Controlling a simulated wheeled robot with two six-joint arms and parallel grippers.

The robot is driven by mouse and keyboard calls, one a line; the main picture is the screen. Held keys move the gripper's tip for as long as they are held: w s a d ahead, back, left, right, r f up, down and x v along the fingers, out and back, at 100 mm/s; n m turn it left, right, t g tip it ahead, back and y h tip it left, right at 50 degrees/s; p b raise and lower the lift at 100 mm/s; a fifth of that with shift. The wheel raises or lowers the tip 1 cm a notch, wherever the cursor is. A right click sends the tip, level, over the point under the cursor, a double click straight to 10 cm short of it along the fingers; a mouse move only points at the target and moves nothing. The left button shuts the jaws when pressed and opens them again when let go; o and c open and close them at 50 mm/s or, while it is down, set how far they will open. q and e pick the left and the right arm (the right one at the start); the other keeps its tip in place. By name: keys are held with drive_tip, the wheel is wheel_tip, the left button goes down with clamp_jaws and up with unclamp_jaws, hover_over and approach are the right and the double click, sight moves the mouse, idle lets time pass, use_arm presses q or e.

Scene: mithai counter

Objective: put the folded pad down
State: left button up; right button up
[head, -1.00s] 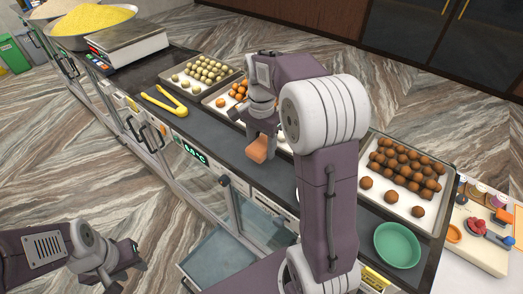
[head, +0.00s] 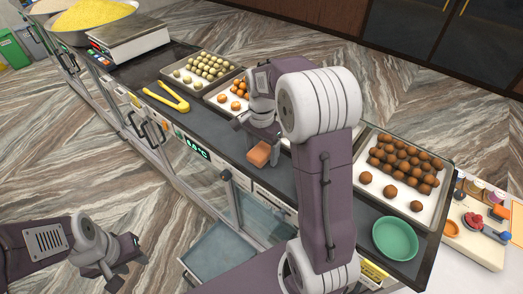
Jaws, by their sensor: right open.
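The folded pad (head: 259,154) is a small orange-brown block near the front edge of the dark counter (head: 225,152). It appears to lie on the counter, though its underside is hidden. My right gripper (head: 260,136) is open and points down directly over the pad, its fingertips close to the pad's top and back. Whether a finger still touches it cannot be told. My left gripper (head: 126,269) is open and empty, low at the left, in front of the counter over the floor.
Behind my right arm are trays of pale sweets (head: 207,69), orange sweets (head: 235,88) and brown sweets (head: 402,165). Yellow tongs (head: 168,97) lie left of the pad. A green bowl (head: 395,238) stands at the right. A scale (head: 128,40) is at the far left.

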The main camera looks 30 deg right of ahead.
sight(262, 150)
drive_tip(key=shift+w+d+r, duration=0.1)
drive_tip(key=shift+r, duration=0.15)
wheel_tip(262, 150, up, 12)
drive_tip(key=shift+f, duration=0.15)
idle(0.4)
